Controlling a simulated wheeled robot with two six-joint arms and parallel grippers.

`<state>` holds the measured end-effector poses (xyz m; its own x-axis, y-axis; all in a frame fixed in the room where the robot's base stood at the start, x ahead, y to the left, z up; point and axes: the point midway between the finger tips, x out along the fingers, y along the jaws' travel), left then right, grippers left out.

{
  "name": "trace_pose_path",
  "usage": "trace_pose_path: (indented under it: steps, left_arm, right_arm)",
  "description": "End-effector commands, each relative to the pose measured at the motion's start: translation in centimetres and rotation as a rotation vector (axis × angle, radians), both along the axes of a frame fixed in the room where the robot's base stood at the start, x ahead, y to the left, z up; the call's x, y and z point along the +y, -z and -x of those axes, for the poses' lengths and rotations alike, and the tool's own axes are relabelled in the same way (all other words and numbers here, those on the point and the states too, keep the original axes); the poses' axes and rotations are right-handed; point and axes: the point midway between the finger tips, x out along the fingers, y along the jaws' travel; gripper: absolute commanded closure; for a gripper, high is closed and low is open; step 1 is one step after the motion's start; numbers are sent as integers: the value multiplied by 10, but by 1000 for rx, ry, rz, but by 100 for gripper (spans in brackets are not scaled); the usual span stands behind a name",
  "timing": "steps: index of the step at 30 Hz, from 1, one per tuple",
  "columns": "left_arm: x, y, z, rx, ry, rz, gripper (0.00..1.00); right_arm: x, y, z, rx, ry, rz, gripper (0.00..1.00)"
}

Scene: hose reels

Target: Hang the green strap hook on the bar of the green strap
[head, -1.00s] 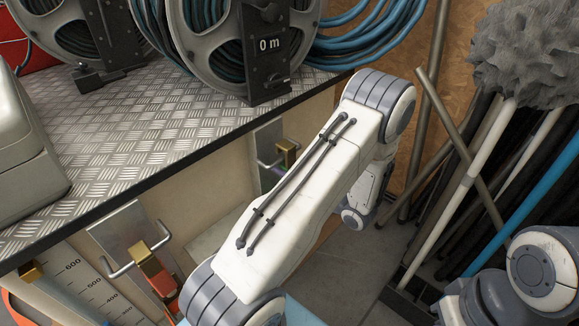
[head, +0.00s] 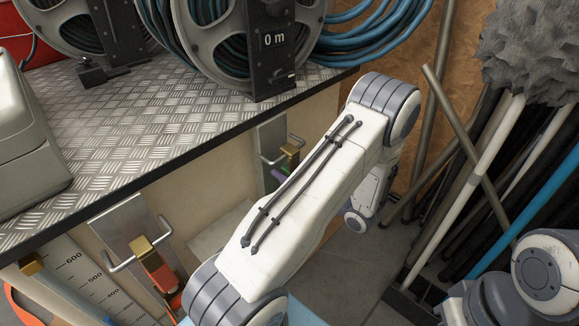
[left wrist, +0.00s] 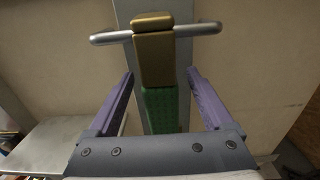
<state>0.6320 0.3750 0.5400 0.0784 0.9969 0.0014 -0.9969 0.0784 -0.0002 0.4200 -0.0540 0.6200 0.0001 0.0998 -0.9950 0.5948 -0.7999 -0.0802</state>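The green strap (left wrist: 160,108) hangs upright in the left wrist view, with a gold hook (left wrist: 153,60) at its top. The hook's upper end sits over the silver bar (left wrist: 200,30), and its body hangs in front of the bar. My left gripper (left wrist: 160,74) is open, with one purple finger on each side of the strap and a gap on both sides. In the head view the gold hook (head: 290,152) shows at its bar (head: 266,160), and my left arm hides most of the strap and gripper. My right gripper is out of view.
A red strap (head: 166,279) with a gold hook hangs on another bar to the left, beside a scale panel (head: 75,285). Hose reels (head: 235,40) stand on the metal bench (head: 120,125) above. Poles (head: 470,190) lean at the right.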

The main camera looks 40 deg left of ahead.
Motion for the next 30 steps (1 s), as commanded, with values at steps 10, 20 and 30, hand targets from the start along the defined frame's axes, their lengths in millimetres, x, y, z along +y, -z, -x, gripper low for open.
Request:
trace_pose_path:
  steps: [10, 20, 30]
  left_arm:
    - [-33, -3, 1, 2, 7, 0, 15]
    - [-92, -3, 6, -1, 4, -1, 15]
    - [-106, -2, 8, -2, -2, 1, 15]
  right_arm:
    - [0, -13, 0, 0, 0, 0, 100]
    - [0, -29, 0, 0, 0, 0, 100]
    - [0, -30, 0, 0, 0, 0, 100]
